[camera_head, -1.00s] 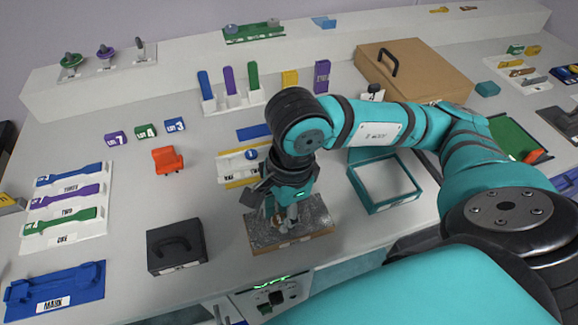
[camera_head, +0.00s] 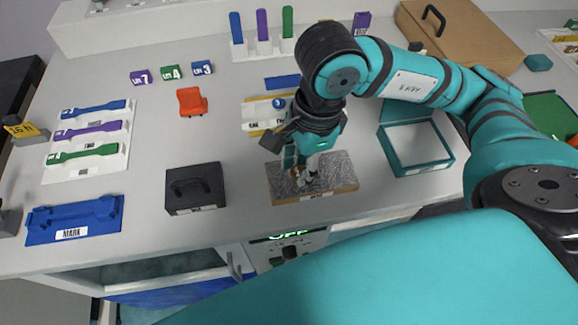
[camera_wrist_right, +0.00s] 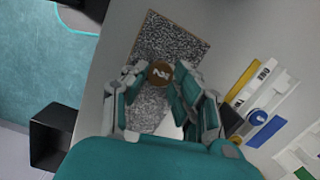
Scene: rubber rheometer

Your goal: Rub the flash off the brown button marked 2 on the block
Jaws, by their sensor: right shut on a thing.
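The brown button marked 2 (camera_wrist_right: 160,73) shows between the fingertips of my right gripper in the right wrist view. My right gripper (camera_head: 304,178) is shut on it, just over the grey, speckled block (camera_head: 335,168) on the table. The block also shows in the right wrist view (camera_wrist_right: 172,42), beneath the button. I cannot tell whether the button touches the block's surface. In the head view the fingers mostly hide the button. My left gripper is not in view.
A black box with a handle (camera_head: 194,188) stands left of the block. A teal open frame (camera_head: 418,165) stands to its right. A white holder with a yellow strip and blue round piece (camera_head: 262,118) lies behind. A blue tray (camera_head: 74,220) is at the front left.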

